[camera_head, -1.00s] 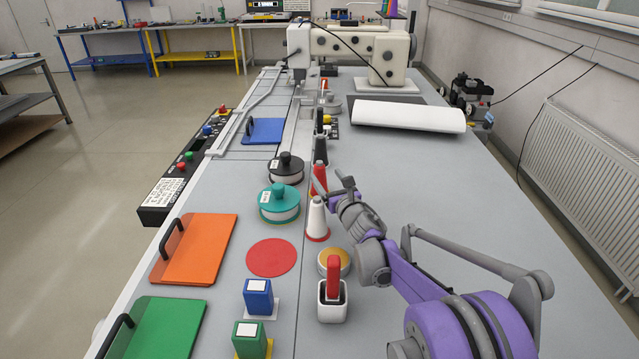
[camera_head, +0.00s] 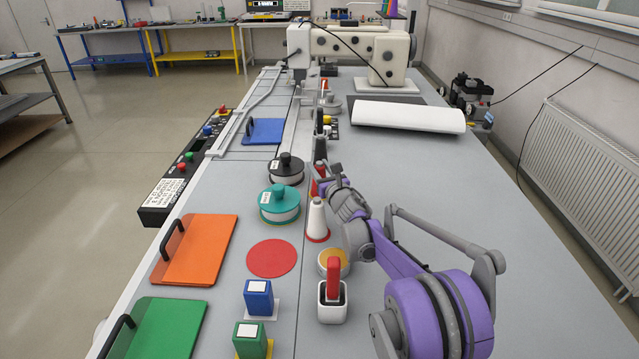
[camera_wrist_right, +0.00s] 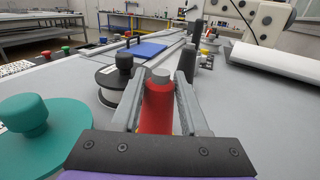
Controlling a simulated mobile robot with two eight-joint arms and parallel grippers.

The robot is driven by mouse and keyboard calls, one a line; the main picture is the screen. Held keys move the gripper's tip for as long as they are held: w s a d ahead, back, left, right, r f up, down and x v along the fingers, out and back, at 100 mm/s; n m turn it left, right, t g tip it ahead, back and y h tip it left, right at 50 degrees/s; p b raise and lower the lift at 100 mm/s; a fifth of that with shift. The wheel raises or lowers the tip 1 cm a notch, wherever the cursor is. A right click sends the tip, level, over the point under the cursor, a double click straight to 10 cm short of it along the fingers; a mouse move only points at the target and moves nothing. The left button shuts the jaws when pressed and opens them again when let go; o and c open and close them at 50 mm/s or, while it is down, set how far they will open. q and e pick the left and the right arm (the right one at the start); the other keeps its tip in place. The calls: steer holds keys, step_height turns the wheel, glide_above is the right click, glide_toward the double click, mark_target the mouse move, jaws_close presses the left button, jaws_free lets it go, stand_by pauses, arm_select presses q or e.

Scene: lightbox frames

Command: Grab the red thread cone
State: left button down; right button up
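The red thread cone (camera_wrist_right: 156,110) has a grey top and stands between the two fingers of my right gripper (camera_wrist_right: 160,95) in the right wrist view. One finger is close along each side; I cannot tell whether they press on it. In the head view the red cone (camera_head: 320,187) is partly hidden by the right gripper (camera_head: 329,172), which reaches in from the right. A white cone (camera_head: 317,218) with a red base stands just nearer. A black cone (camera_wrist_right: 186,65) stands just beyond the red one. My left gripper is not in view.
A black-topped spool (camera_head: 286,170) and a teal-topped spool (camera_head: 279,205) stand left of the cones. A red-handled tool in a white holder (camera_head: 332,301) and a yellow-topped round tin (camera_head: 329,258) stand nearer. The table's right side (camera_head: 480,200) is largely clear.

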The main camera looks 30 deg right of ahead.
jaws_close()
